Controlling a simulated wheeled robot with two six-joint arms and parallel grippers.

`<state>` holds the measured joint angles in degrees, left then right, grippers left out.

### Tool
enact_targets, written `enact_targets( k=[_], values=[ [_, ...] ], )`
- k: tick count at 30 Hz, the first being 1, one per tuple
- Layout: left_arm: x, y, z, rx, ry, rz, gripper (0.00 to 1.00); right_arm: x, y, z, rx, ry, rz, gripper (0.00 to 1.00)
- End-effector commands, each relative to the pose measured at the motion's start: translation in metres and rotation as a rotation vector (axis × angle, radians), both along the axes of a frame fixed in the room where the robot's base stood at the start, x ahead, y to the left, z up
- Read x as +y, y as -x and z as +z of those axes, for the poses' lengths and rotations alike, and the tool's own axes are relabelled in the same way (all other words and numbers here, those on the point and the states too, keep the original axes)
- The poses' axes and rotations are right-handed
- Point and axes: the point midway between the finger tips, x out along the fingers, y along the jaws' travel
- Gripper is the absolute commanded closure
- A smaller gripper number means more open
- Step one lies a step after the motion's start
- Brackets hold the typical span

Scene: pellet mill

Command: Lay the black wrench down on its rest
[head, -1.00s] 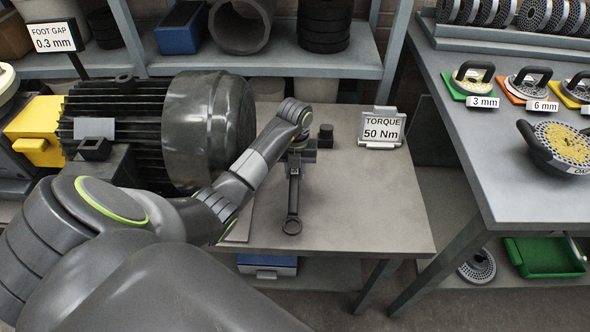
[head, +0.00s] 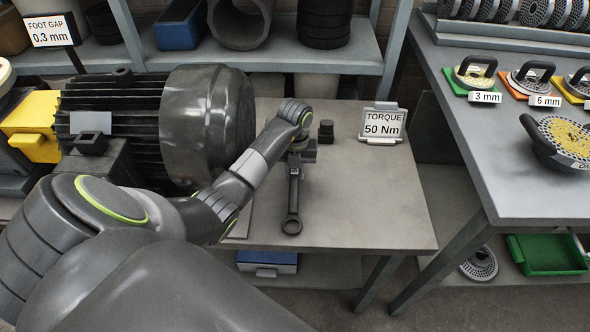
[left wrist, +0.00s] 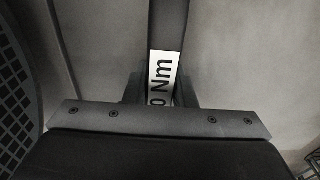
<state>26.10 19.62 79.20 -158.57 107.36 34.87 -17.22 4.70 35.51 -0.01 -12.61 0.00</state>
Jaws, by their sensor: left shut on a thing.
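The black wrench (head: 293,195) points toward the front of the grey table (head: 370,215), its ring end nearest me. My left gripper (head: 298,158) is shut on its far part. In the left wrist view the wrench (left wrist: 168,22) runs between the two fingers (left wrist: 160,92), and a white label ending in "Nm" shows on it. I cannot tell whether the wrench touches the tabletop or hangs just above it. No rest can be made out clearly; the arm and gripper hide part of the table. My right gripper is not in view.
A small black block (head: 326,132) stands just right of the gripper. A "TORQUE 50 Nm" sign (head: 383,125) stands at the back right. A large dark motor (head: 160,125) fills the left. The table's right and front parts are clear.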

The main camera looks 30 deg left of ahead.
Motion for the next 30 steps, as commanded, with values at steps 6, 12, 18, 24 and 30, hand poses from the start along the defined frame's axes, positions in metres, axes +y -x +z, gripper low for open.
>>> enact_targets(
  k=[6,12,18,24,30],
  values=[
    [-0.0001,-0.0006,0.0013,-0.002,0.000,-0.001,1.00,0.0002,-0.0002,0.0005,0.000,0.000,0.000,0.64],
    [0.0000,-0.0005,-0.0029,-0.001,0.000,-0.001,1.00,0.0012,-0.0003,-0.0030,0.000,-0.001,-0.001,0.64],
    [0.0000,-0.0006,-0.0051,-0.001,0.000,-0.001,1.00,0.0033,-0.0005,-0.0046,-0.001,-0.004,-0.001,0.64],
    [0.0001,-0.0005,-0.0050,-0.001,0.000,0.000,0.68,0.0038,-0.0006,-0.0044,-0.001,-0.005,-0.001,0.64],
    [0.0002,-0.0003,-0.0054,-0.001,-0.001,0.000,0.51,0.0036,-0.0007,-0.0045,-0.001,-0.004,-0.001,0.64]
  ],
)
